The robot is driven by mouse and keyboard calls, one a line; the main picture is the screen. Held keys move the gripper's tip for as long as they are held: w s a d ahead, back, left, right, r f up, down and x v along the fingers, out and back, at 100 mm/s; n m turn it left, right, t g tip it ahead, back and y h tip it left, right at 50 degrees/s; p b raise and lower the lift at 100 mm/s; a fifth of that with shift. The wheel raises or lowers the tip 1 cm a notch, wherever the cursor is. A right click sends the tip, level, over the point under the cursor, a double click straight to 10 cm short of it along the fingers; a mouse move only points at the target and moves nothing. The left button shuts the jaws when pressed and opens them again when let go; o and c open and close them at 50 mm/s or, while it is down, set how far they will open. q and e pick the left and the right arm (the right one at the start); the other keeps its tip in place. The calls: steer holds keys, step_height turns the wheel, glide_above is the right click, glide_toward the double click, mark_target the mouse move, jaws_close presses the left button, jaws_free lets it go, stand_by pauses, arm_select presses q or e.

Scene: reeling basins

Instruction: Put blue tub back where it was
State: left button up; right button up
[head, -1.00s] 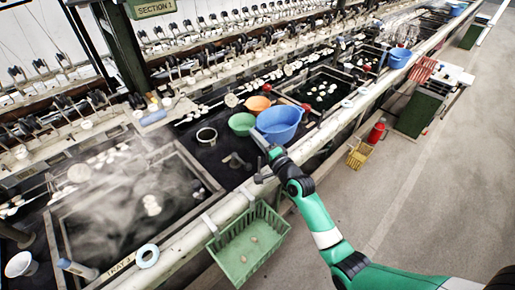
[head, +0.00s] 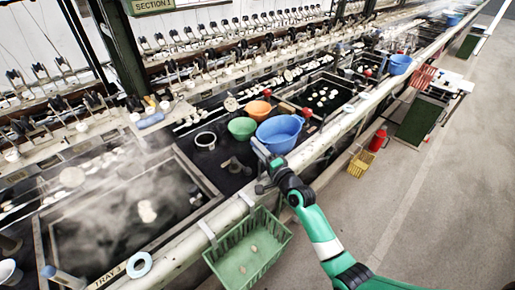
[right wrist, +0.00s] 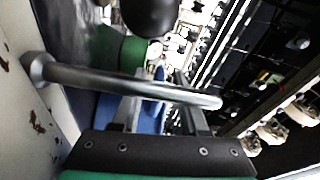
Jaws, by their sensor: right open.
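The blue tub (head: 279,136) stands upright on the dark bench surface beside a green bowl (head: 242,128) and an orange bowl (head: 258,110). My right gripper (head: 261,150) is open at the tub's near left side. I cannot tell whether a finger touches the tub. In the right wrist view, part of the blue tub (right wrist: 115,112) shows behind the open right gripper (right wrist: 160,82), with the green bowl (right wrist: 118,50) beyond; a metal bar crosses in front of the fingers. My left gripper is not in view.
Another blue tub (head: 399,64) stands farther along the bench. A dark round pot (head: 206,140) is left of the green bowl. A steaming basin (head: 120,215) lies at left.

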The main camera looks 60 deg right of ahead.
steer(key=shift+s+r, duration=0.15)
steer(key=shift+r, duration=0.05)
steer(key=p+v, duration=0.2)
steer(key=v, duration=0.9)
steer(key=shift+s+a+p, duration=0.2)
steer(key=shift+s+p, duration=0.1)
steer(key=shift+p, duration=0.05)
